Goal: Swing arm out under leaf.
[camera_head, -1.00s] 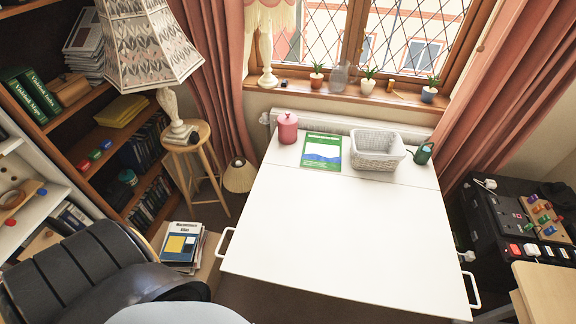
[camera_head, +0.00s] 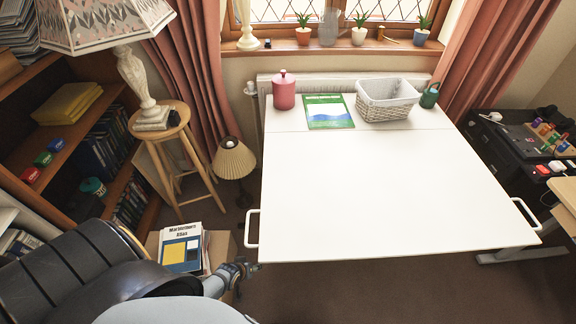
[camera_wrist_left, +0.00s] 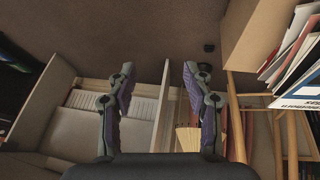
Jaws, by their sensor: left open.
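The white table's front leaf (camera_head: 385,200) lies level with the rear top, past a seam. A white loop-shaped bar (camera_head: 251,229) sticks out at the leaf's left front side, and a similar bar (camera_head: 526,213) at its right. I cannot tell how either joins a support arm; the underside is hidden. My left gripper (camera_head: 245,270) is low, just left of the leaf's front left corner and below the left bar, apart from both. In the left wrist view its fingers (camera_wrist_left: 159,70) are spread with nothing between them. My right gripper is in no view.
A box with an atlas (camera_head: 182,247) stands close left of my gripper. A stool (camera_head: 165,135) and small lamp (camera_head: 233,158) stand behind it. A pink canister (camera_head: 284,91), green book (camera_head: 328,111), basket (camera_head: 387,104) and green can (camera_head: 430,96) rest at the table's rear. Floor in front is clear.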

